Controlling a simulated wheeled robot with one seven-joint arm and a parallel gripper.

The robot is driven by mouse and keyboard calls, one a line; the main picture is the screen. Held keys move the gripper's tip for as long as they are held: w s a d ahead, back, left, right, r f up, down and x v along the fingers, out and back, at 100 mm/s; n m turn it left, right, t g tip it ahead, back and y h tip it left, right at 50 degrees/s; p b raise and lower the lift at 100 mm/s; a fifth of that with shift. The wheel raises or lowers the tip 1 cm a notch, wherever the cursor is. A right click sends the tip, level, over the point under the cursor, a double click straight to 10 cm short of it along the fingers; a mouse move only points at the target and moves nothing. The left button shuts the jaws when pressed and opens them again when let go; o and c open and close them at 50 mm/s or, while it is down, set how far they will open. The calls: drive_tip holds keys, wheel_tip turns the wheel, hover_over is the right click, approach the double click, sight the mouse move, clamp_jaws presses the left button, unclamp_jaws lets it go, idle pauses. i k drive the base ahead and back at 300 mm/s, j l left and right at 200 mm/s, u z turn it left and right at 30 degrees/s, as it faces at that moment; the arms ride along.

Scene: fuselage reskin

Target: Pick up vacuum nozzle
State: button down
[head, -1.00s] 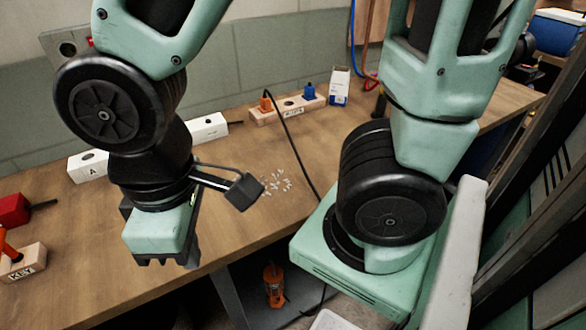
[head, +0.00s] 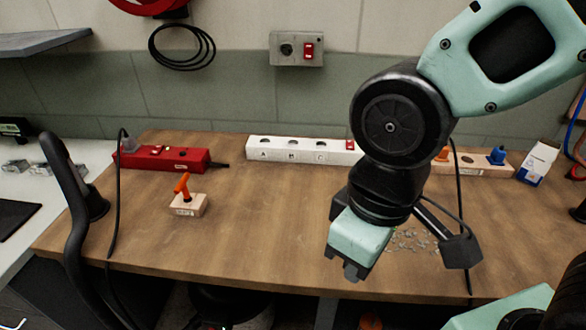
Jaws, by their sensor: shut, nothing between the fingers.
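A black curved tube (head: 75,235) with a handle-like bend stands at the left, in front of the table's left edge. It looks like the vacuum nozzle, but I cannot tell for sure; its lower end runs out of view. My gripper (head: 354,271) points down near the table's front edge, right of the middle. It is shut and empty, far to the right of the black tube.
The wooden table (head: 270,235) holds a block with an orange-handled key (head: 188,205), a red power strip (head: 165,158), a white strip (head: 290,150) and a small box (head: 537,163). Small metal bits (head: 405,240) lie beside my gripper. The table's middle is clear.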

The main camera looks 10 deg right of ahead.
sight(85, 190)
drive_tip(key=j+z, duration=0.2)
drive_tip(key=j, duration=0.8)
drive_tip(key=j+z, duration=0.2)
drive_tip(key=j, duration=0.8)
drive_tip(key=j+z, duration=0.2)
drive_tip(key=j, duration=0.75)
drive_tip(key=k, duration=0.05)
